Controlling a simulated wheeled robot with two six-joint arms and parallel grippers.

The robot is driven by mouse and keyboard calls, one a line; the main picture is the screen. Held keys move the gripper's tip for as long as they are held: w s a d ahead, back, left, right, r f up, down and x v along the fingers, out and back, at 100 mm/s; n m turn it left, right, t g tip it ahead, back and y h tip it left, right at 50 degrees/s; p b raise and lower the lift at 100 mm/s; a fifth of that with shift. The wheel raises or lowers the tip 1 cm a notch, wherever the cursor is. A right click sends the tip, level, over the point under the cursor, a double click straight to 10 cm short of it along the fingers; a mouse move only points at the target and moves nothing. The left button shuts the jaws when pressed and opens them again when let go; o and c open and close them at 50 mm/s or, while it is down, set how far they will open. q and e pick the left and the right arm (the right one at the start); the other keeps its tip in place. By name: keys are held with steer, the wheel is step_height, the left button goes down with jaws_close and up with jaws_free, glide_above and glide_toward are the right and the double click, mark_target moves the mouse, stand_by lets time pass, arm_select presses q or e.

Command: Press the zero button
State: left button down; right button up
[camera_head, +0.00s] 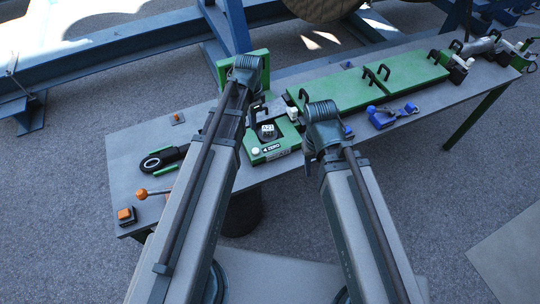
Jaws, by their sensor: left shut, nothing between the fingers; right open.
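The zero button is a small round white button (255,150) on the front left of a green counter unit (284,145), beside a label reading ZERO. A black dial with a white face (268,131) sits behind it on the same unit. My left gripper (257,107) is shut and empty, behind and above the unit, apart from the button in the picture; it is small and partly covered by my arm. My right gripper (311,158) is open and empty at the unit's right side, mostly hidden by its own wrist.
The grey bench (135,170) carries a black-handled tool (163,159), an orange-knobbed lever (142,193) and an orange button box (126,215) on the left. Long green covers (340,92) and a blue clamp (390,116) lie to the right. A cable reel (318,8) stands behind.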

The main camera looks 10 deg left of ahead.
mark_target(256, 150)
arm_select(q)
steer(key=shift+w+d+m, duration=0.1)
steer(key=shift+w+m, duration=0.1)
steer(key=shift+m, duration=0.1)
arm_select(e)
steer(key=shift+s+d, duration=0.3)
steer(key=shift+d, duration=0.1)
arm_select(q)
steer(key=shift+f, duration=0.15)
arm_select(e)
steer(key=shift+f, duration=0.1)
arm_select(q)
step_height(256, 150, down, 14)
steer(key=b, duration=1.4)
arm_select(e)
step_height(256, 150, down, 14)
